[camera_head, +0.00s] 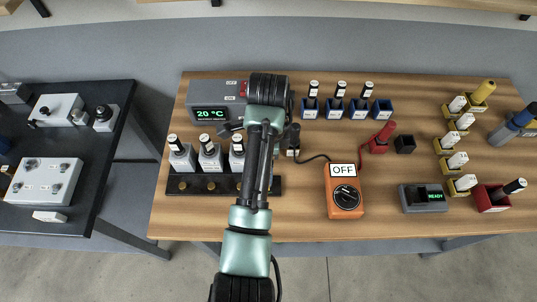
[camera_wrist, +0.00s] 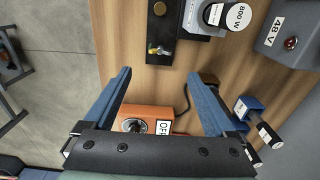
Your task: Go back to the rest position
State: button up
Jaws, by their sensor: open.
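In the head view my arm reaches over the left part of the wooden table (camera_head: 310,228). My fingers are mostly hidden there behind the wrist.
In the head view, a grey box reading 20 °C (camera_head: 211,114) and a black rack of labelled modules (camera_head: 190,184) stand near my arm. The orange meter (camera_head: 345,199) and a READY box (camera_head: 424,198) lie to the right. A black table (camera_head: 100,160) stands left.

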notch_tip(320, 180, up, 2)
jog(key=shift+r, duration=0.1)
dwell(0.5)
jog(key=w+d+r+n+t+h, duration=0.1)
jog(key=w+r+n+t, duration=0.1)
jog(key=w+r+t, duration=0.4)
jog(key=w+d+r+n+t, duration=0.2)
jog(key=w+r+n, duration=0.15)
jog(key=r, duration=0.55)
notch_tip(320, 180, up, 19)
jog(key=w+n+t, duration=0.2)
jog(key=n+t, duration=0.2)
jog(key=t, duration=0.4)
jog(key=s+a+r+n+t, duration=0.1)
jog(key=s+r+n+t, duration=0.3)
jog(key=s+r, duration=0.5)
jog(key=s+a+r+n+t+y, duration=0.1)
jog(key=s+r+n+t, duration=0.3)
jog(key=r, duration=1.2)
jog(key=s+a+t, duration=0.1)
jog(key=s+t, duration=0.2)
jog(key=s, duration=0.3)
